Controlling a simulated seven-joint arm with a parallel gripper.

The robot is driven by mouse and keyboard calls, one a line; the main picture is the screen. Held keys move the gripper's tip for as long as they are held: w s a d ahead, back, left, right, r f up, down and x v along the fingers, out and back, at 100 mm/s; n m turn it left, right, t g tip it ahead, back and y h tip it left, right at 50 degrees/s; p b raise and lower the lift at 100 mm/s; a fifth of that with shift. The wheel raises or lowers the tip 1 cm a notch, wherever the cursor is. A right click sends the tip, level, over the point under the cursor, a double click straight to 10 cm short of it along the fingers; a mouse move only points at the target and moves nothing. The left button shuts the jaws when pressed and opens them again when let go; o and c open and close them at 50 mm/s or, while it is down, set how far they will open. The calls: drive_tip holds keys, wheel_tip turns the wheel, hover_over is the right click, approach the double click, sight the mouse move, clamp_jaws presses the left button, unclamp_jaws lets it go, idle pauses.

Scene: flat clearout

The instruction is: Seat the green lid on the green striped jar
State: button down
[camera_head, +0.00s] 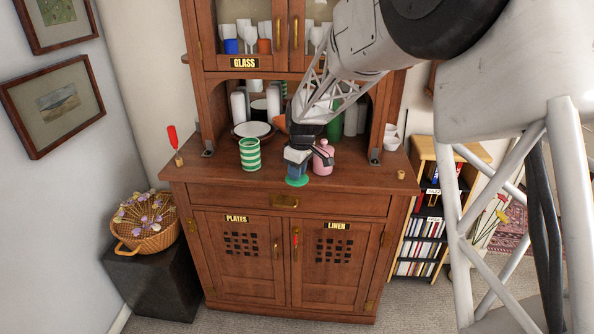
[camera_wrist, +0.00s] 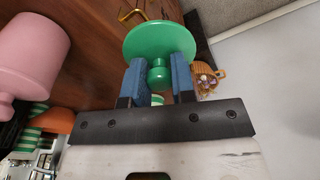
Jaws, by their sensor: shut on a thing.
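The green lid (camera_head: 297,181) is a flat disc held by its knob in my gripper (camera_head: 297,160). In the wrist view the lid (camera_wrist: 160,38) lies beyond the blue fingertips of my gripper (camera_wrist: 158,77), which are closed on its round knob. The green striped jar (camera_head: 250,154) stands upright on the cabinet counter, left of my gripper and apart from the lid. Its top appears uncovered. In the wrist view a small striped patch shows between the fingers, mostly hidden; I cannot tell for sure that it is the jar.
A pink bottle-like jar (camera_head: 323,160) stands close right of my gripper. A plate (camera_head: 252,130) and white cups are behind, in the hutch recess. A red-handled tool (camera_head: 174,143) stands at the counter's left end. The counter (camera_head: 215,168) left of the striped jar is clear.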

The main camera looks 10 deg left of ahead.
drive_tip(key=shift+w+a, duration=0.1)
drive_tip(key=w+a+r, duration=0.5)
drive_tip(key=w+a, duration=0.2)
drive_tip(key=a, duration=0.2)
drive_tip(key=w+a+r, duration=0.6)
drive_tip(key=w+a, duration=0.1)
drive_tip(key=a, duration=0.2)
drive_tip(key=shift+r, duration=0.25)
drive_tip(key=shift+w, duration=0.1)
idle(0.4)
drive_tip(key=shift+f, duration=0.1)
drive_tip(key=shift+f, duration=2.3)
drive_tip(key=shift+f, duration=1.1)
idle(0.8)
drive_tip(key=c, duration=0.9)
unclamp_jaws()
drive_tip(key=shift+o, duration=0.2)
